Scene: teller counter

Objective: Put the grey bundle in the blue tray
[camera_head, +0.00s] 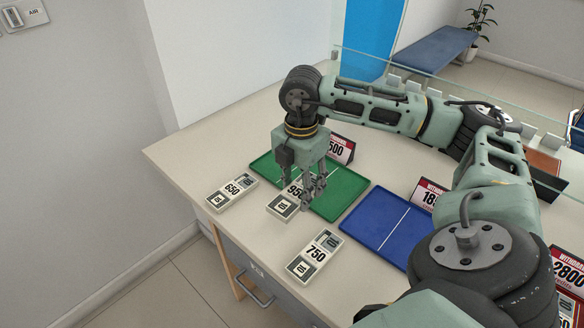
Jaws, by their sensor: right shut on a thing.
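Pale grey bundles with number labels are on the counter, so their colours barely differ. My right gripper (308,202) points down and is shut on the grey bundle marked 950 (283,207), at the near edge of the green tray. Its fingers hide part of this bundle, and I cannot tell whether it is raised off the counter. My left gripper is not in view.
Bundles marked 650 (232,192) and 750 (314,257) lie to the left and in front. The green tray (344,190) is behind the gripper. Sign cards 500 (341,149) and 18-something (427,193) stand behind the trays. A glass screen runs along the back.

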